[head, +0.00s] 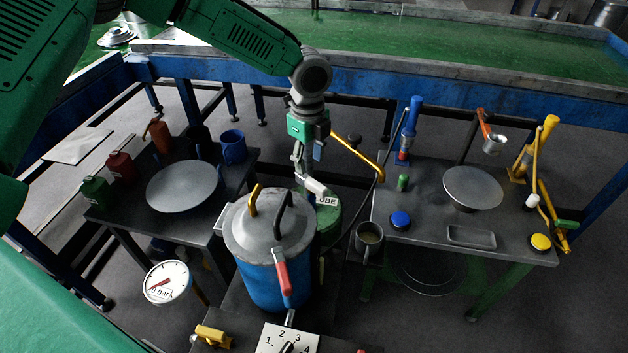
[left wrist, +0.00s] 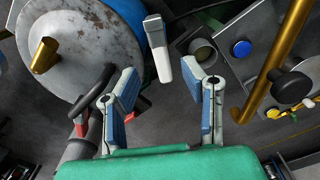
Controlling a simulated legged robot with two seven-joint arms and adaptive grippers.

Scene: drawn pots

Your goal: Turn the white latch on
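The white latch (left wrist: 158,52) is a pale bar with a squared white end. In the left wrist view it sits ahead of the gap between my left fingers, apart from both. My left gripper (left wrist: 163,80) is open, with blue pads facing each other and nothing between them. In the head view, the left gripper (head: 302,162) hangs down just above the latch (head: 316,187), beside the lidded pot. The latch's mount is hard to make out. My right gripper is not in view.
The large blue pot (head: 265,275) with a grey lid and red-tipped handle stands close by on the left. A bent yellow pipe (head: 355,157) passes close on the right. A grey cup (head: 368,238) and the right table (head: 440,236) with buttons lie further right.

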